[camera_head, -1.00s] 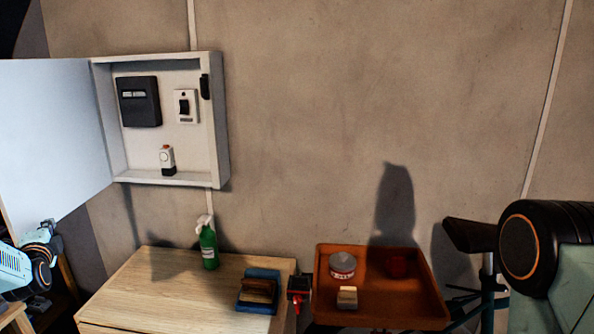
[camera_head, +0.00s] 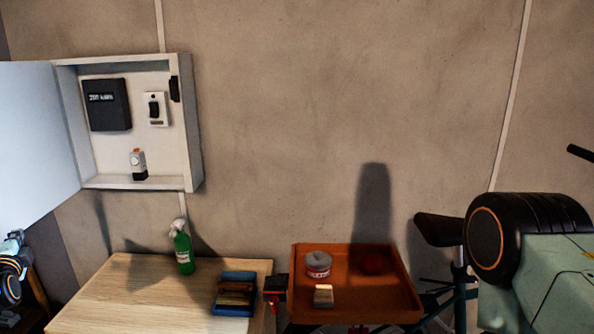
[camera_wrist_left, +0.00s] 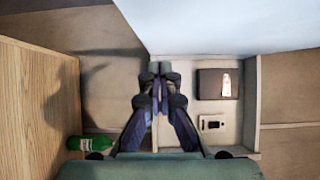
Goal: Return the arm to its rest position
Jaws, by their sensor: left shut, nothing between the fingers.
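My left gripper (camera_wrist_left: 160,70) is shut and empty in the left wrist view, its two fingertips together in front of the wall cabinet and its door. In the head view only a part of my left arm shows at the far left edge, below the open cabinet door (camera_head: 35,145); the fingertips cannot be made out there. My right arm's dark joint and pale green link fill the lower right of the head view.
The open wall cabinet (camera_head: 192,130) holds a black box (camera_head: 107,105), a switch (camera_head: 155,109) and a small white device (camera_head: 138,164). Below, a wooden top (camera_head: 130,295) carries a green spray bottle (camera_head: 183,252) and a blue tray (camera_head: 220,308). An orange tray (camera_head: 395,300) holds a tin (camera_head: 318,264).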

